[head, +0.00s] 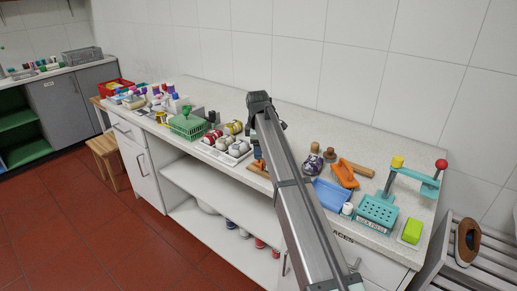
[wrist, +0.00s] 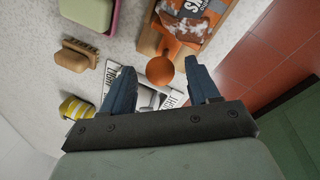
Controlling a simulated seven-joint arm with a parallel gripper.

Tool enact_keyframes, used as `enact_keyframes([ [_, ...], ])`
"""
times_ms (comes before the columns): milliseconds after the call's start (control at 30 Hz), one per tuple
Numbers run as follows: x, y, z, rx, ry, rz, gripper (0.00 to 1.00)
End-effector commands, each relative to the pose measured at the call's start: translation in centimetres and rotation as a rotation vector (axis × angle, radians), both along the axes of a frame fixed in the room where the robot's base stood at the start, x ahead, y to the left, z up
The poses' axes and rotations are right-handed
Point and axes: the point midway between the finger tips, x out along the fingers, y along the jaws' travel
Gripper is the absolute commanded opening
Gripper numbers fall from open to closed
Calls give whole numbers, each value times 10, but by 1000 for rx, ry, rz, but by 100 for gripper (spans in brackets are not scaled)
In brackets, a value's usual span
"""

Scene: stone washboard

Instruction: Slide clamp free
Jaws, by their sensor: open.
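My gripper (wrist: 161,82) is open in the wrist view, its two dark blue fingers apart with nothing held between them. A round orange-brown knob (wrist: 160,70) shows between the fingertips; I cannot tell its distance from them. Beyond it is a wooden board (wrist: 149,40) carrying an orange and white piece (wrist: 188,20) with dark lettering. No part is plainly recognisable as the clamp; the knob may belong to it. In the head view my wrist (head: 260,103) is over the counter, and my arm hides part of the counter. A small orange-brown piece (head: 257,166) shows beside the arm.
A white tray (head: 238,159) of cans and a green basket (head: 188,126) stand left of my arm. A blue tray (head: 331,195), an orange tool (head: 346,173) and a teal press (head: 377,212) stand right. The wrist view shows a brush (wrist: 75,55) and a yellow-striped can (wrist: 76,108).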

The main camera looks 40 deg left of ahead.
Motion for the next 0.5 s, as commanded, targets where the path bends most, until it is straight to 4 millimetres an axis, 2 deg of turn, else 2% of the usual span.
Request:
enact_keyframes([
  [367,1,1,-5,0,0,0,60],
  [500,1,1,-5,0,0,0,50],
])
